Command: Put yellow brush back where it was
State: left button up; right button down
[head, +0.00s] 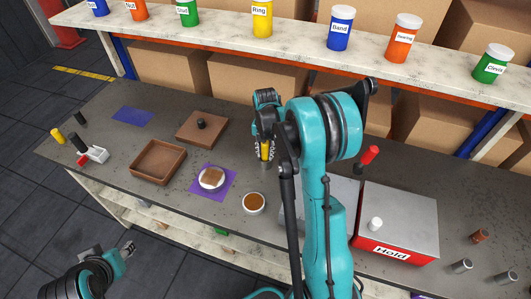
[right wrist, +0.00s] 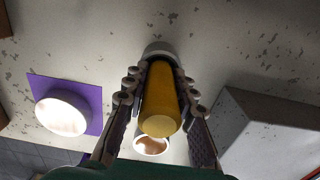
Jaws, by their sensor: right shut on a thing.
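The yellow brush (head: 265,151) is upright in my right gripper (head: 265,138), over the middle of the bench, behind the round brown-filled dish (head: 254,203). In the right wrist view the yellow handle (right wrist: 160,100) sits between both fingers of the gripper (right wrist: 160,90), with a pale grey end (right wrist: 158,48) beyond it. I cannot tell whether its lower end touches the bench. My left gripper (head: 128,248) is low at the left, away from the bench top and the brush; its jaws are too small to read.
A white dish (head: 211,178) stands on a purple mat (head: 227,187). A brown tray (head: 158,174) and brown board (head: 218,128) lie left of my right arm. The red Hold box (head: 392,250) is at right. A shelf with labelled jars (head: 341,30) runs behind.

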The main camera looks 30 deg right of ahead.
jog(key=c, duration=1.3)
grip_release()
jog(key=shift+s+a+f, duration=0.1)
jog(key=shift+s+f, duration=0.1)
jog(key=shift+f, duration=0.15)
jog(key=shift+o, duration=0.2)
jog(key=shift+w+f, duration=0.15)
jog(key=shift+w, duration=0.05)
